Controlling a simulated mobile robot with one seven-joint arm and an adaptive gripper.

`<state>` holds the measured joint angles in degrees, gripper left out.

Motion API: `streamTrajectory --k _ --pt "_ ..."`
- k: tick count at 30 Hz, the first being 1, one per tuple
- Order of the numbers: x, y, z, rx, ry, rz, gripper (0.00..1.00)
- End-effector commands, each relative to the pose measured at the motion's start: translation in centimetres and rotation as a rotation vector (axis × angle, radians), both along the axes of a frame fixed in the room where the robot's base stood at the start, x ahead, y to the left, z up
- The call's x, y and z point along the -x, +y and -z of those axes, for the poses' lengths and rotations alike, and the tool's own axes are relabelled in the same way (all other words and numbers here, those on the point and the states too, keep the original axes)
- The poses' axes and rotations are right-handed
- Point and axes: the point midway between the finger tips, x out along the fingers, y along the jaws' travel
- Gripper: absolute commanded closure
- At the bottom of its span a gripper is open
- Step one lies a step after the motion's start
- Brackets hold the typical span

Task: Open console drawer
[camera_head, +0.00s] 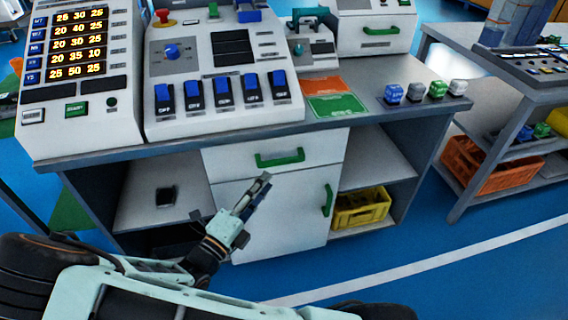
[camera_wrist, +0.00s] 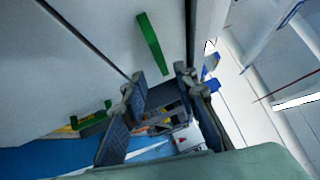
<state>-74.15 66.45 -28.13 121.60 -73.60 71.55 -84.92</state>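The console drawer (camera_head: 273,153) is a white front under the worktop with a horizontal green handle (camera_head: 280,158). It looks shut, flush with the cabinet. My gripper (camera_head: 257,188) is in front of the cabinet, a little below the drawer handle in the head view. In the wrist view the drawer's green handle (camera_wrist: 152,45) lies beyond the fingertips (camera_wrist: 160,86). The two fingers stand apart with nothing between them, and the handle is not held.
Below the drawer is a white door (camera_head: 270,205) with an upright green handle (camera_head: 328,200). A yellow crate (camera_head: 362,208) sits on the open shelf to its right. The worktop carries control panels and several coloured cubes. Blue floor is clear at right front.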

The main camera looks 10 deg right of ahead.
Motion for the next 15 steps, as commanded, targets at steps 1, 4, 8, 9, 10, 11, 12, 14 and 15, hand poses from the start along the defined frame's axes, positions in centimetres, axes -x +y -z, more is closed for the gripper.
streamTrajectory --k 1,4,8,9,10,11,12,14,15 --pt "-0.5 -0.7 0.0 0.000 -0.002 0.004 0.73" --pt "-1.8 -2.0 -0.2 -0.002 -0.002 0.006 0.73" --pt "-3.6 -3.8 -0.5 -0.003 -0.001 0.006 0.73" --pt "-4.1 -4.3 -0.6 -0.003 -0.001 0.006 0.73" --pt "-4.5 -4.7 -0.7 -0.002 -0.002 0.005 0.73" --pt "-4.8 -5.1 -0.7 -0.003 -0.001 0.006 0.73" --pt "-5.2 -5.5 -0.8 -0.003 -0.001 0.006 0.73" --pt "-5.7 -5.9 -0.9 -0.004 -0.002 0.004 0.73" --pt "-6.0 -6.2 -1.0 -0.004 -0.001 0.003 0.73"
